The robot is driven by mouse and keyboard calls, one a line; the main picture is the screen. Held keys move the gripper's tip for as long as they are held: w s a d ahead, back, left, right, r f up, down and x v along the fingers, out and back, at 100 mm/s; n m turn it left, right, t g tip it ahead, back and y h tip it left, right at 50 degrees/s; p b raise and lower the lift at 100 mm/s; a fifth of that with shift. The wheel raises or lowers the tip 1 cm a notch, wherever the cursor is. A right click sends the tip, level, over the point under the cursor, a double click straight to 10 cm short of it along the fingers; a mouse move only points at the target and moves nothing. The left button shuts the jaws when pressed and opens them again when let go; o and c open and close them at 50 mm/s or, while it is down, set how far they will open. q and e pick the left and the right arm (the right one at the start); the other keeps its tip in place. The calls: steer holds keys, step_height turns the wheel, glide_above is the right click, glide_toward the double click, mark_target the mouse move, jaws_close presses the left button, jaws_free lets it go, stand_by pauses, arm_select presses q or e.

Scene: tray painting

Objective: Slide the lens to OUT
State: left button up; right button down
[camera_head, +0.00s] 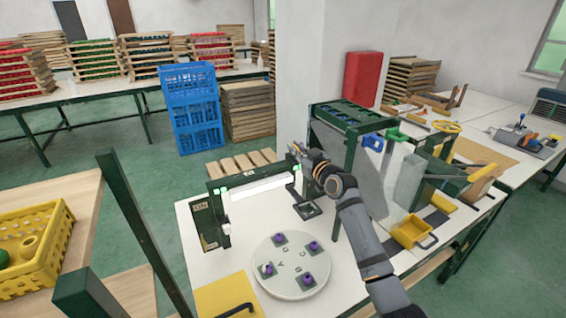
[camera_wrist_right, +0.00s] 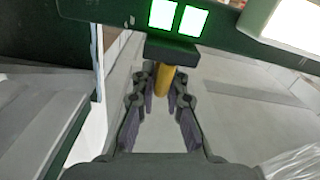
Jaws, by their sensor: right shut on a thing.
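A dark green frame with a glowing white bar (camera_head: 262,187) stands at the back of the near table, behind a round white disc (camera_head: 292,266). My right gripper (camera_head: 302,158) is at the frame's right end. In the right wrist view, its fingers (camera_wrist_right: 164,92) are around a yellow handle (camera_wrist_right: 164,78) hanging below a dark block on the frame. Two lit green squares (camera_wrist_right: 179,17) are just above. I cannot make out the lens itself or any OUT mark; the gripper hides part of that end. My left gripper is not in view.
The disc carries several purple knobs on dark square pads. A tall green rack (camera_head: 350,130) with grey panels stands close right of my right arm. A yellow bin (camera_head: 412,231) is farther right. A yellow crate (camera_head: 38,245) is at the left.

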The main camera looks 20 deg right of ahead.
steer(key=c, duration=1.6)
jaws_free()
steer(key=shift+d, duration=0.15)
steer(key=shift+o, duration=1)
steer(key=shift+w+d, duration=0.1)
steer(key=shift+d, duration=0.1)
steer(key=shift+a, duration=0.1)
steer(key=shift+s, duration=0.25)
steer(key=v, duration=1.1)
steer(key=shift+s, duration=0.25)
